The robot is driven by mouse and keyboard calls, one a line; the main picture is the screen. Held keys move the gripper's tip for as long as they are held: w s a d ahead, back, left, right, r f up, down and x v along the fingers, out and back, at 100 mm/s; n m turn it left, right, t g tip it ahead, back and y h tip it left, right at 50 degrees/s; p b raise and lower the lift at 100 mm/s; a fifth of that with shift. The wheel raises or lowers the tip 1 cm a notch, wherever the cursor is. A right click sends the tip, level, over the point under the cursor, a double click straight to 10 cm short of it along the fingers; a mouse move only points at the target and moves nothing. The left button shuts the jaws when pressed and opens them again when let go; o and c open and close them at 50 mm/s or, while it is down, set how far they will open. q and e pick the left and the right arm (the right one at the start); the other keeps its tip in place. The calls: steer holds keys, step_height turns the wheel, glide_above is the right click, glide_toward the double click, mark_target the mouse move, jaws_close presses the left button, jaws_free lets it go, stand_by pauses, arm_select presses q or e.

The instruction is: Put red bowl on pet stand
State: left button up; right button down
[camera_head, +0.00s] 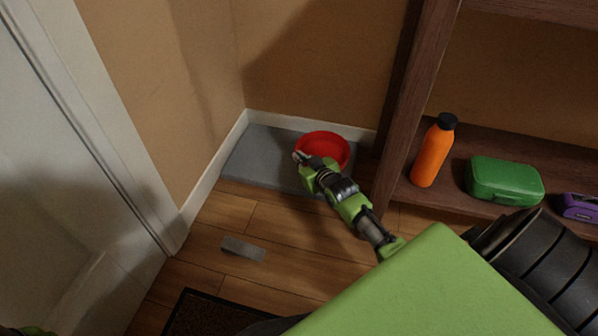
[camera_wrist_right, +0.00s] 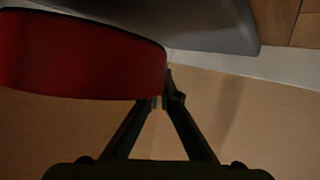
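The red bowl (camera_head: 327,146) is upright at the grey pet stand (camera_head: 262,157), a low flat slab in the wall corner. It overlaps the stand's back right part; whether it rests fully on it is hard to tell. My right gripper (camera_head: 303,158) is at the bowl's near left rim. In the right wrist view, the bowl (camera_wrist_right: 80,58) fills the upper left, with the stand (camera_wrist_right: 205,22) beyond it. The right fingers (camera_wrist_right: 163,92) converge at the bowl's edge and look shut on its rim; one tip is partly hidden.
A wooden shelf (camera_head: 462,196) to the right holds an orange bottle (camera_head: 433,152), a green case (camera_head: 504,181) and a purple item (camera_head: 580,206). A small grey piece (camera_head: 243,249) and a dark mat (camera_head: 212,316) lie on the floor. A white door (camera_head: 60,190) is left.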

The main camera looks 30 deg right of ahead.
steer(key=shift+w+f, duration=0.15)
steer(key=shift+f, duration=0.05)
steer(key=shift+w+d+f, duration=0.1)
steer(key=shift+f, duration=0.05)
steer(key=f+b, duration=0.3)
steer(key=shift+w+f+b, duration=0.25)
steer(key=shift+f+b, duration=0.1)
steer(key=shift+f, duration=0.05)
steer(key=shift+r, duration=0.15)
steer(key=c, duration=2.3)
jaws_free()
steer(key=shift+f, duration=0.2)
